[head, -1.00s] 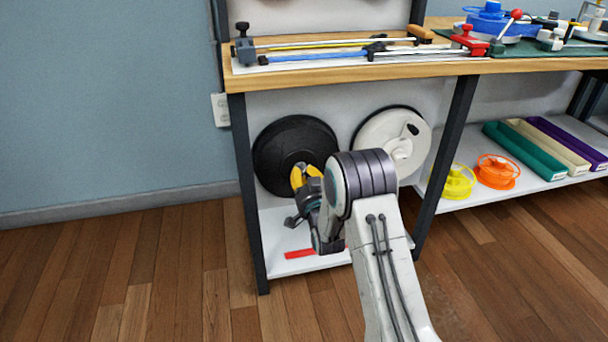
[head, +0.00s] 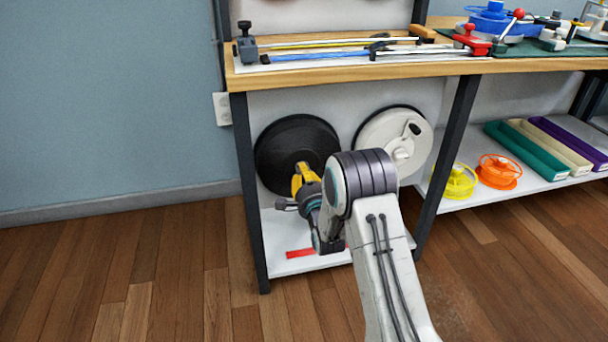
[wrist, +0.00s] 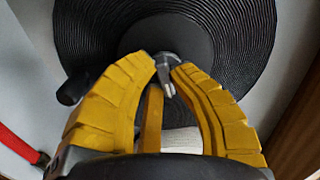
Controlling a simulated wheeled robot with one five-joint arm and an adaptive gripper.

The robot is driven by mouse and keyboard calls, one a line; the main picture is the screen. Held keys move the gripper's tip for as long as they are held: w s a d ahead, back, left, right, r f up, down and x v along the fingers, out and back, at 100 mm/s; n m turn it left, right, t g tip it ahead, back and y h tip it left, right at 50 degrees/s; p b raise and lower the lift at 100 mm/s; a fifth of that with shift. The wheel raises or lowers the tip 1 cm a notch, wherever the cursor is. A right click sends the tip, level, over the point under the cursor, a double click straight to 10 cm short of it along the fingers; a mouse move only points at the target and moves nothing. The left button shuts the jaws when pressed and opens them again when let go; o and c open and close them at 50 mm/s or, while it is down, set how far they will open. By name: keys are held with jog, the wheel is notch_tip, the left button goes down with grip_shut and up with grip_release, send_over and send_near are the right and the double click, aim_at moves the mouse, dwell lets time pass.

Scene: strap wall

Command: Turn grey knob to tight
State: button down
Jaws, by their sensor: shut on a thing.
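The grey knob (wrist: 168,66) is a small metal piece with a bent lever, at the hub of a ribbed black reel (wrist: 240,50) in the wrist view. My gripper (wrist: 166,70) has yellow fingers, with their tips closed on either side of the knob. In the head view my gripper (head: 302,170) is in front of the lower middle of the black reel (head: 275,150), and the knob is hidden there. No tight mark can be made out.
A black handle (wrist: 76,87) sticks out from the reel at left. A white reel (head: 378,140) stands to the right. A red strip (head: 299,253) lies on the low white shelf. Dark table legs (head: 252,200) flank the bay.

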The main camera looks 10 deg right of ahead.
jog(key=shift+m, duration=0.9)
jog(key=c, duration=1.1)
grip_release()
jog(key=shift+s, duration=6)
